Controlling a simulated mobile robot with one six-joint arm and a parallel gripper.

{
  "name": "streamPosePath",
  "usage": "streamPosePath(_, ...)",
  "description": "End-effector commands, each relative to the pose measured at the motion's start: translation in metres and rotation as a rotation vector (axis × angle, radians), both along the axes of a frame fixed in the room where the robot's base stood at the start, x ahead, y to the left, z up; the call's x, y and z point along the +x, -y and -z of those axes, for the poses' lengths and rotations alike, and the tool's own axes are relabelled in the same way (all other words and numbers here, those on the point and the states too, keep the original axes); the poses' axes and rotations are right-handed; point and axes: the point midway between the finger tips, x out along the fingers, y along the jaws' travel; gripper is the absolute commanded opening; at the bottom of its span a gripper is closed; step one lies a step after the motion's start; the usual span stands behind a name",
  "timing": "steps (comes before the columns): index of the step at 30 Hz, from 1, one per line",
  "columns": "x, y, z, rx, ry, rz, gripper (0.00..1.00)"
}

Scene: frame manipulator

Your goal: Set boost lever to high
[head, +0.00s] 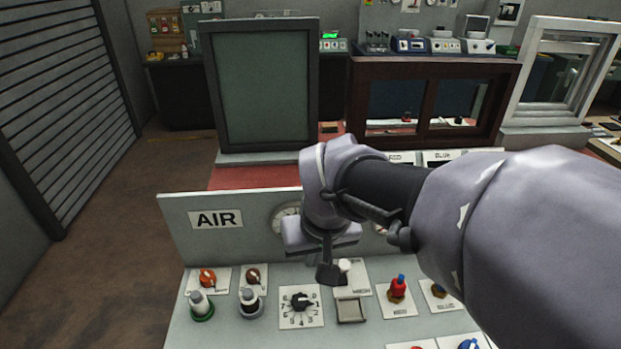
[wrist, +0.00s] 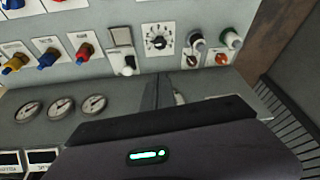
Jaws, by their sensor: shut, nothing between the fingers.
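A small lever with a white knob (head: 344,265) stands on a pale plate on the sloped AIR panel (head: 178,333). My gripper (head: 330,275) is shut and empty, just left of the knob in the head view. In the wrist view its dark fingertips (wrist: 165,88) are apart from the knob, to its right. My gripper partly hides the lever's plate in the head view.
A numbered dial (head: 301,306), a red valve (head: 398,289) and several other knobs surround the lever closely. Round gauges (wrist: 60,107) are on the upright AIR board (head: 245,238). A grey square frame (head: 350,311) lies below the lever. Framed windows stand behind.

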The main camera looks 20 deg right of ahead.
Motion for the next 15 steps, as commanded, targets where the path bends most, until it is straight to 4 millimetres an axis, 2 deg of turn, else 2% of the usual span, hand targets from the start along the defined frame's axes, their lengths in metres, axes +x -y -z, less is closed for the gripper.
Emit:
streamPosePath(1,0.014,0.006,-0.008,-0.027,-0.024,-0.027,0.00)
streamPosePath(5,0.056,0.026,-0.002,-0.114,-0.088,-0.123,0.00)
streamPosePath(10,0.108,0.052,0.024,-0.218,-0.176,-0.272,0.00)
streamPosePath(12,0.123,0.061,0.038,-0.250,-0.207,-0.328,0.00)
streamPosePath(15,0.134,0.068,0.055,-0.274,-0.231,-0.377,0.00)
